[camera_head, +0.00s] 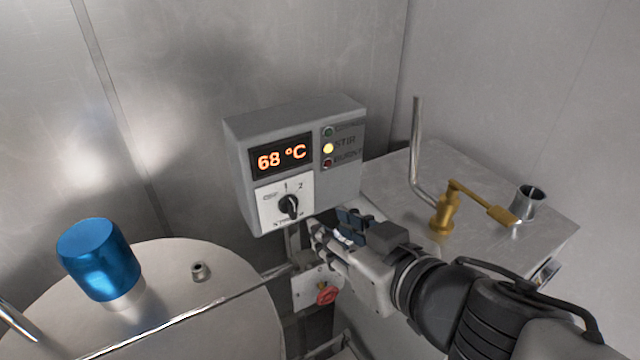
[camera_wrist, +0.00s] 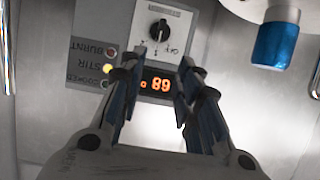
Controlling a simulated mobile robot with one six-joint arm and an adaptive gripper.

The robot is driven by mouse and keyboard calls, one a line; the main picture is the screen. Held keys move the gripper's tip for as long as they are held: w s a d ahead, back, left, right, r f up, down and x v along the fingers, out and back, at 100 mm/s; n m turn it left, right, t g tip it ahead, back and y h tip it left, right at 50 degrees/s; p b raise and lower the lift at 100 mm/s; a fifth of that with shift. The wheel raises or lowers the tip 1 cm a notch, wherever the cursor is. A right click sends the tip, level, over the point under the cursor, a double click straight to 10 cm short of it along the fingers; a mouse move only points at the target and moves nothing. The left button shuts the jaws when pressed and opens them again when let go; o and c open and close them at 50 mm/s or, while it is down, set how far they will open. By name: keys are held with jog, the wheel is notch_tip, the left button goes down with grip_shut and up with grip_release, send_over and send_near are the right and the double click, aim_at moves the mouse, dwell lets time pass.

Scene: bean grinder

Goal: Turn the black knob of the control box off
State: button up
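The grey control box (camera_head: 240,160) is on the back wall, with a lit orange display (camera_head: 282,155) reading 68 °C. Its black knob (camera_head: 289,206) sits on a white plate below the display, with marks 1 and 2 above it. I cannot tell surely which mark the knob points to. The wrist view shows the box upside down, with the knob (camera_wrist: 159,32) beyond and between the fingertips. My gripper (camera_head: 328,226) is just right of and below the knob in the head view, apart from it. In the wrist view my gripper (camera_wrist: 164,58) is open and empty.
A yellow lamp (camera_head: 328,148) is lit beside STIR. A red knob (camera_head: 327,293) is below the box. A blue cylinder (camera_head: 96,262) stands on a round lid at left. A gold crank (camera_head: 443,212) and metal cup (camera_head: 527,203) are on the right-hand machine.

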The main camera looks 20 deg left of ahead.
jog(key=p, duration=0.4)
send_near(294, 204)
jog(key=p+x, duration=0.3)
jog(key=x, duration=0.5)
jog(key=shift+w+a+f, duration=0.15)
jog(key=shift+w+a, duration=0.05)
jog(key=shift+c, duration=0.6)
grip_shut()
